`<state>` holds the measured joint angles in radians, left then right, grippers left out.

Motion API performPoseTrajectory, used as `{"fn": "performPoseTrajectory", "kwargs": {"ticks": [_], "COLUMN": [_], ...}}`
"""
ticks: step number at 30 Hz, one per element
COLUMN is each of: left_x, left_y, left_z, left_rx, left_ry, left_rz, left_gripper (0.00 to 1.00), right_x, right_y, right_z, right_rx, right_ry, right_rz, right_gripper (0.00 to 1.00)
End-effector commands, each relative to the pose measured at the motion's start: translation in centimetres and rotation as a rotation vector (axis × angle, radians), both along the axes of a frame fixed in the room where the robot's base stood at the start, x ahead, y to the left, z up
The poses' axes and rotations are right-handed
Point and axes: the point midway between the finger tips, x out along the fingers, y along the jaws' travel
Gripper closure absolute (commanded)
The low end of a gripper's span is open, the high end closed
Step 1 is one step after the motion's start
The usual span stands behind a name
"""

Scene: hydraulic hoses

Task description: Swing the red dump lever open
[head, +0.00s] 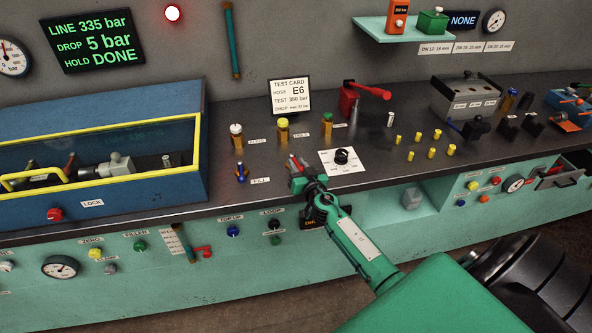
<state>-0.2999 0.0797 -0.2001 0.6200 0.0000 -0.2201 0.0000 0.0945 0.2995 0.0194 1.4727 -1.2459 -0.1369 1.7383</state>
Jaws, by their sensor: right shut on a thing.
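My right gripper (299,172), at the end of a green arm from the lower right, is at the front of the dark bench top. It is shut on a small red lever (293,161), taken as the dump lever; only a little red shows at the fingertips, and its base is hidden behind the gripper. A black label with orange letters (307,224) is partly covered below my wrist, so I cannot read it fully. The lever's angle is unclear. My left gripper is out of view.
A yellow-framed blue test box (200,150) is at left. The screen (97,40) reads LINE 335 bar, HOLD DONE.

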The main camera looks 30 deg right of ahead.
Motion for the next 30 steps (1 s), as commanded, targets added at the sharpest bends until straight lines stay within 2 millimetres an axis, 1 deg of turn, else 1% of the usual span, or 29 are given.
{"fn": "performPoseTrajectory", "kwargs": {"ticks": [1, 3, 15, 22, 30], "left_x": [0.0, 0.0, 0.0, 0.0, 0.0], "left_y": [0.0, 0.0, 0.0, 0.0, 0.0], "left_z": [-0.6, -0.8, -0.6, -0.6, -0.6], "left_rx": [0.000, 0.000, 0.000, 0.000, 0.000], "left_ry": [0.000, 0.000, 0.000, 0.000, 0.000], "left_rz": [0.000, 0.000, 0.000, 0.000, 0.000], "left_gripper": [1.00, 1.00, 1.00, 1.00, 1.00], "right_x": [-0.1, -0.1, 0.0, 0.1, 0.1], "right_y": [-0.4, -0.6, -2.0, -2.4, -2.4], "right_z": [-0.3, -0.2, -0.1, -0.1, -0.1], "right_rx": [-0.002, -0.004, -0.004, -0.003, -0.001], "right_ry": [0.001, 0.002, 0.005, 0.003, 0.004], "right_rz": [0.035, 0.088, 0.358, 0.446, 0.478], "right_gripper": [1.00, 1.00, 1.00, 1.00, 1.00]}}
